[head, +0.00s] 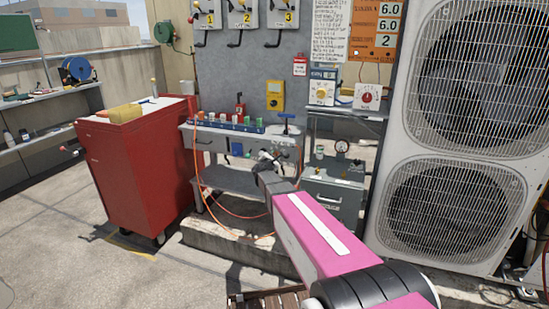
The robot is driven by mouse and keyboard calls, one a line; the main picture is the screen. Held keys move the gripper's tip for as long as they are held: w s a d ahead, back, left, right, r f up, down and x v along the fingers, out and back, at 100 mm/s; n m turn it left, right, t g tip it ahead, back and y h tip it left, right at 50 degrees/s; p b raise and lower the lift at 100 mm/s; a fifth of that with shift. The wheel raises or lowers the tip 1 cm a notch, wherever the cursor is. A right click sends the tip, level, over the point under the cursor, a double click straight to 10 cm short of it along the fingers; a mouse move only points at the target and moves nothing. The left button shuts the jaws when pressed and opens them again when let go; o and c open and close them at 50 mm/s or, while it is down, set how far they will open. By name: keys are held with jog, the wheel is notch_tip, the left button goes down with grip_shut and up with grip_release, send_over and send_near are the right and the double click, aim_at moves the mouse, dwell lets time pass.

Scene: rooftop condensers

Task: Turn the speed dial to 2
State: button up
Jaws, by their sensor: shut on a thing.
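My gripper (270,157) is at the front panel of the grey workbench (207,140), at the end of my pink arm. It is shut on a small dial on that panel, which I take to be the speed dial. The jaws and wrist cover most of the dial, so its pointer and numbers cannot be read. A blue fitting (237,149) sits on the same panel, left of my gripper.
A white box with a yellow dial (321,92) and one with a red dial (367,97) stand right of the bench. A red cabinet (135,165) is at left, large condensers (440,190) at right. An orange cable (203,190) hangs below the bench.

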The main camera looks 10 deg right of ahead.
dwell(0.5)
jog(key=o, duration=0.9)
jog(key=shift+o, duration=0.2)
jog(key=v, duration=1)
jog(key=shift+s+a, duration=0.2)
jog(key=shift+s, duration=0.15)
